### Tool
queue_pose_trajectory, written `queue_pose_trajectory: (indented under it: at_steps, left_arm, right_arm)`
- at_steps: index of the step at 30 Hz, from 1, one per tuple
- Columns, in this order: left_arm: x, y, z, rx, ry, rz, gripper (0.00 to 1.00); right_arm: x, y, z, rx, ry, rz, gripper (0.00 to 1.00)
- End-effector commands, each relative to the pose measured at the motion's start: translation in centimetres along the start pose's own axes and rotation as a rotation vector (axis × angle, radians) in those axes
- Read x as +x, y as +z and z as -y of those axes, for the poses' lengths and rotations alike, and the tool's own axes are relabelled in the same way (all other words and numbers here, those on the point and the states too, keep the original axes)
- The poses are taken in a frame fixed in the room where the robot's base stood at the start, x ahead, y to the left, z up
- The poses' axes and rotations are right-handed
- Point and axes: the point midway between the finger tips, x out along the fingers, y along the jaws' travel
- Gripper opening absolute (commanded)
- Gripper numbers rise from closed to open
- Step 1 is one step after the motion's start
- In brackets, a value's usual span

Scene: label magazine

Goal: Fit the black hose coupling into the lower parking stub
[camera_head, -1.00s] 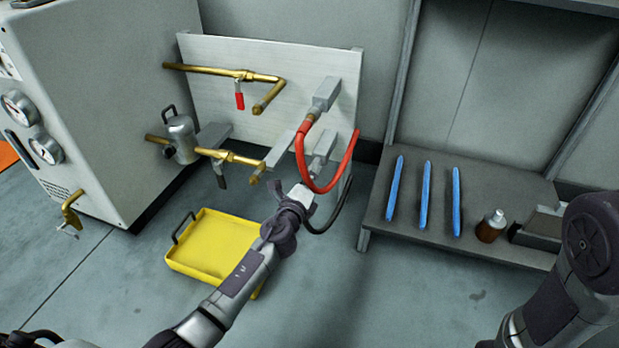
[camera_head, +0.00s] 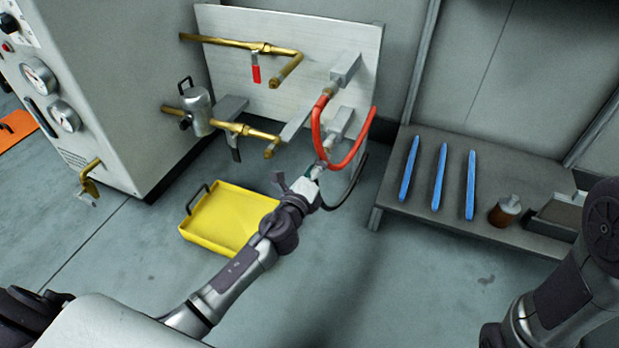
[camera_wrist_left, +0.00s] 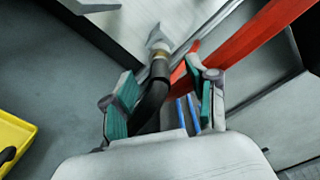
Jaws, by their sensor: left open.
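In the left wrist view the black hose (camera_wrist_left: 152,104) runs up between my gripper's teal fingers to its black coupling (camera_wrist_left: 160,70). A brass collar sits at the coupling's far end, against the grey lower parking stub (camera_wrist_left: 158,40). I cannot tell how deep it is seated. In the head view the stub (camera_head: 341,122) is on the white panel, and the black hose (camera_head: 350,190) hangs below the red hose. My left gripper (camera_head: 322,167) is open, just below the stub, its fingers (camera_wrist_left: 162,90) apart around the hose. My right arm shows, its gripper does not.
The red hose (camera_head: 316,125) loops from the upper stub (camera_head: 345,68) close above my left gripper. Brass pipes with valves (camera_head: 240,128) lie left. A yellow tray (camera_head: 190,236) is on the floor. A shelf with blue bars (camera_head: 439,176) and a brown bottle (camera_head: 505,211) stands right.

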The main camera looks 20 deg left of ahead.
Motion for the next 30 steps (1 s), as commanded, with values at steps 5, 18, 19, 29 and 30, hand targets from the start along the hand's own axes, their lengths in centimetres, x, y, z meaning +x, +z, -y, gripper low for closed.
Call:
queue_pose_trajectory:
  at_steps: [5,18,19,29,30]
  left_arm:
    - [-3.6,0.0,-0.1,-0.001,0.001,-0.001,0.58]
    - [-5.9,0.1,0.1,0.001,-0.001,0.002,0.58]
    - [-5.9,0.1,0.1,0.001,-0.001,0.002,0.58]
    - [-5.9,0.1,0.2,-0.002,-0.003,0.0,0.58]
    - [-6.0,0.0,0.7,-0.02,-0.01,-0.009,0.58]
  right_arm:
    - [0.0,0.0,0.0,0.0,-0.001,-0.001,0.0]
    - [0.0,0.0,0.0,0.0,-0.002,-0.001,0.0]
    - [0.0,0.0,0.0,0.0,-0.002,-0.001,0.0]
    - [0.1,0.0,0.0,0.0,-0.002,-0.002,0.0]
    - [0.1,0.2,-0.1,0.0,0.0,0.006,0.0]
